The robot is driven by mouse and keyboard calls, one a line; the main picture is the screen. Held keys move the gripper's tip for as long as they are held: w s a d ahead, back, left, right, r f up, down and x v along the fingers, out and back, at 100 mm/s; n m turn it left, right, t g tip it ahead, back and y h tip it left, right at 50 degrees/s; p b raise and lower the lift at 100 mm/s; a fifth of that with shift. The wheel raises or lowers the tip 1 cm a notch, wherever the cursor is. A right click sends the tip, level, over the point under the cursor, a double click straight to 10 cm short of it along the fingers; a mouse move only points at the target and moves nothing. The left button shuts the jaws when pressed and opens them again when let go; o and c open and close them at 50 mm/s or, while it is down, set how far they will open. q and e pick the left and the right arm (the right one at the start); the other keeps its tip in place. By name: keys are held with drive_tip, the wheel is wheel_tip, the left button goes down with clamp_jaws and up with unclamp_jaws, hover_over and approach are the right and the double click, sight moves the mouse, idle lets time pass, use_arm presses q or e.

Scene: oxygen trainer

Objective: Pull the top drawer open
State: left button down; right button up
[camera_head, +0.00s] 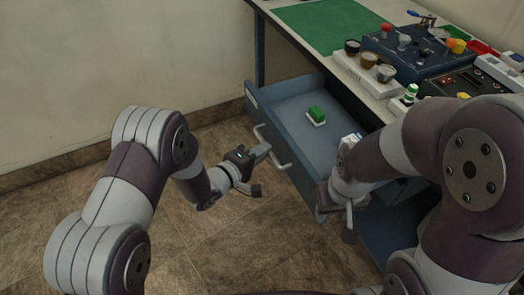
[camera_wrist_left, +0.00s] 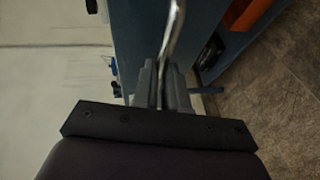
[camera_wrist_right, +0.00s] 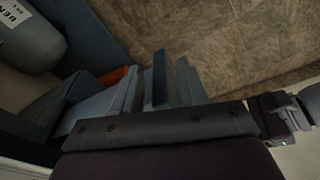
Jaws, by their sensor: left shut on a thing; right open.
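The top drawer (camera_head: 270,116) is blue-grey and stands pulled out from under the table. Its front carries a curved metal handle (camera_head: 284,166). My left gripper (camera_head: 262,152) is shut on the handle; in the left wrist view the bar (camera_wrist_left: 174,35) runs between its fingers (camera_wrist_left: 161,85). My right gripper (camera_head: 349,218) is open and empty, low beside the right part of the drawer front; in the right wrist view its fingers (camera_wrist_right: 168,80) show above the floor. A green block on a white base (camera_head: 316,113) lies in the drawer. My right arm hides the drawer's right part.
The table top (camera_head: 318,22) has a green mat and stands above the drawer. The tiled floor (camera_head: 235,235) in front is clear. An orange thing (camera_wrist_left: 248,12) shows low in the cabinet.

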use_arm(q)
drive_tip(key=c, duration=1.2)
unclamp_jaws()
drive_tip(key=shift+o, duration=0.2)
drive_tip(key=p+v, duration=0.1)
drive_tip(key=v, duration=1.1)
drive_tip(key=shift+s+a+p, duration=0.2)
drive_tip(key=shift+a+p, duration=0.05)
drive_tip(key=shift+p, duration=0.1)
drive_tip(key=shift+s+a, duration=0.1)
